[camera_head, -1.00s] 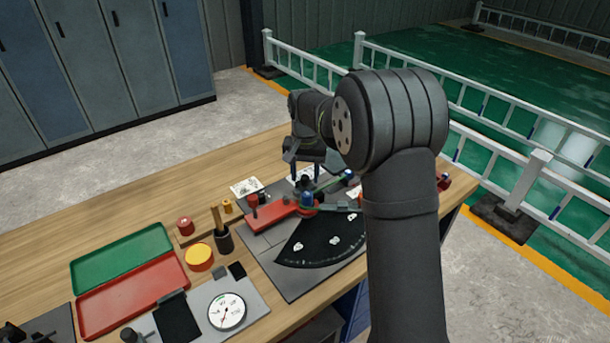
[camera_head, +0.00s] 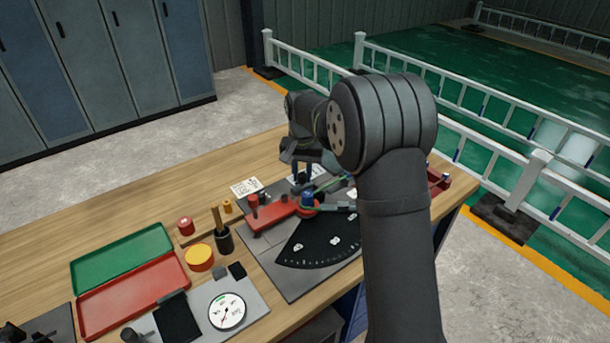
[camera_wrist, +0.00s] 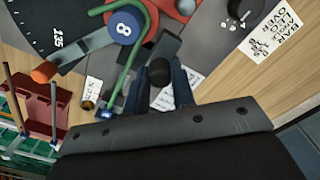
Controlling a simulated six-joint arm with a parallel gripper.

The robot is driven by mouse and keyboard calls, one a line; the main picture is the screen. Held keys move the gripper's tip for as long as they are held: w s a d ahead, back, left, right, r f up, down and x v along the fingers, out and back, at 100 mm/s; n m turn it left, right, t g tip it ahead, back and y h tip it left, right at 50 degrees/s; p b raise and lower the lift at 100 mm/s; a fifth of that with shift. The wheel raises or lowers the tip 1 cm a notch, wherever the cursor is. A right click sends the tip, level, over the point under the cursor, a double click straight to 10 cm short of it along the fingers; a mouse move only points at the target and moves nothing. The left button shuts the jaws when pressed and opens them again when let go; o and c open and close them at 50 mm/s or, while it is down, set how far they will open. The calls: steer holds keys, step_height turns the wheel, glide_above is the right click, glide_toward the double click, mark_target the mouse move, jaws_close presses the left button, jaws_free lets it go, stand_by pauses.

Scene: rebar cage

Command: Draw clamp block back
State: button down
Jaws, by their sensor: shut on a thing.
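My gripper (camera_head: 302,174) is over the bending plate, and its two blue fingers also show in the wrist view (camera_wrist: 162,88). They are shut on the black knob (camera_wrist: 159,72) of the grey clamp block (camera_wrist: 165,45). A green bar (camera_wrist: 131,72) runs beside the block and past the blue roller marked 8 (camera_wrist: 124,26). In the head view the blue roller (camera_head: 307,198) sits at the end of the red arm (camera_head: 272,215). The clamp block is mostly hidden there by my gripper and arm.
A black angle dial (camera_head: 318,243) lies in front. A red rack (camera_wrist: 38,112) stands at the left of the wrist view. Green (camera_head: 122,255) and red (camera_head: 133,297) trays, a yellow-topped tin (camera_head: 199,257) and a dial gauge (camera_head: 227,311) occupy the table's left part.

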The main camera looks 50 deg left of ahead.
mark_target(301, 173)
steer(key=shift+a+r, duration=0.1)
steer(key=shift+a, duration=0.2)
steer(key=c, duration=1.2)
jaws_free()
steer(key=shift+a, duration=0.1)
steer(key=shift+c, duration=0.2)
steer(key=shift+o, duration=0.2)
step_height(301, 173, up, 17)
steer(key=shift+r, duration=0.15)
step_height(301, 173, down, 18)
steer(key=shift+r, duration=0.2)
steer(key=shift+d, duration=0.45)
